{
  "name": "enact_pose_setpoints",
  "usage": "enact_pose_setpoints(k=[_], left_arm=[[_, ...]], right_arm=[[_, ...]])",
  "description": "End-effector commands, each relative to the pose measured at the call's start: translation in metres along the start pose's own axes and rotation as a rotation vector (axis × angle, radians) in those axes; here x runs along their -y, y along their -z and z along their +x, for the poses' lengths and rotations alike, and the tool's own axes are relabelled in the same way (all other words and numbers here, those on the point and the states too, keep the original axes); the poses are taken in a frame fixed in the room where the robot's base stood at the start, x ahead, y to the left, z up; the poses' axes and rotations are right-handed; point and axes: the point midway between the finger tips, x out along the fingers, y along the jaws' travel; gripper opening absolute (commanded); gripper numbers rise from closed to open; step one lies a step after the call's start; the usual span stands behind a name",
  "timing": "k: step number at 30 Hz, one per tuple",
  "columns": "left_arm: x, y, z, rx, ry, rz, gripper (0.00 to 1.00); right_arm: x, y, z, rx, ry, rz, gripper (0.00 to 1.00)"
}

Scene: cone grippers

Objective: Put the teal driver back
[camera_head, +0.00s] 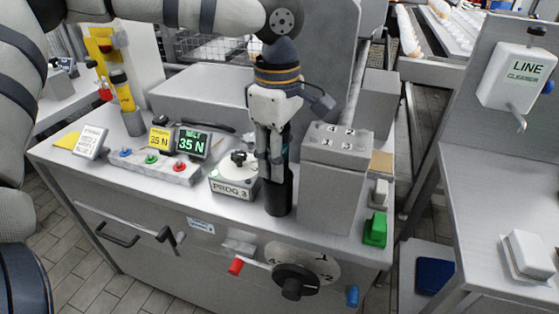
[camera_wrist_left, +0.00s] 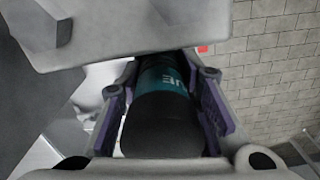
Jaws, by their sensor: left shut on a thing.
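The teal driver (camera_wrist_left: 168,82) is between the purple-lined fingers of my left gripper (camera_head: 270,155). In the left wrist view its dark rounded end is toward the camera, with a teal band with pale lettering beyond it. In the head view my left gripper points down over the bench, and only a sliver of teal shows beside its fingers. A black upright cylinder (camera_head: 278,195) shows directly below the fingers, near the bench's front edge. I cannot tell whether it is the driver's lower part or a holder. My right gripper is out of view.
A grey block with numbers (camera_head: 331,190) stands close right of the gripper, and the PROG 3 box (camera_head: 233,188) close left. A green switch (camera_head: 375,230) is at the right.

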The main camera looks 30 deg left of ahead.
Motion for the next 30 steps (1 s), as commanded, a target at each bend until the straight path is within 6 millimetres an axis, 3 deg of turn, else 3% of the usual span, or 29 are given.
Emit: enact_pose_setpoints(k=[1, 10, 11, 13, 14, 23, 26, 30], left_arm=[[0.000, -0.001, 0.007, 0.002, 0.003, 0.001, 0.00], [0.000, -0.001, 0.007, 0.001, -0.002, 0.001, 0.00], [0.000, 0.000, 0.008, 0.000, -0.001, 0.001, 0.33], [0.000, 0.000, 0.008, 0.000, -0.001, 0.001, 0.49], [0.000, 0.000, 0.008, 0.000, 0.000, 0.001, 0.51], [0.000, -0.001, 0.007, 0.001, 0.000, 0.001, 0.51], [-0.001, 0.000, -0.011, 0.000, -0.006, 0.000, 0.51], [-0.001, -0.001, -0.051, 0.001, -0.010, 0.000, 0.51]], right_arm=[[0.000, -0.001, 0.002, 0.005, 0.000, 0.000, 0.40], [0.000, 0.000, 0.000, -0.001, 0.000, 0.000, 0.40], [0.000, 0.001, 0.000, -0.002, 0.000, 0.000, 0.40], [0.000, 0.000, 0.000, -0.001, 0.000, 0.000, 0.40], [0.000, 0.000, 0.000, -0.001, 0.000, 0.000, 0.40], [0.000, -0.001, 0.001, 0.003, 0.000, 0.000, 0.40], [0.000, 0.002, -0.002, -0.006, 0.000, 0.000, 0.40], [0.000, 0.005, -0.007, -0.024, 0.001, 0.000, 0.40]])
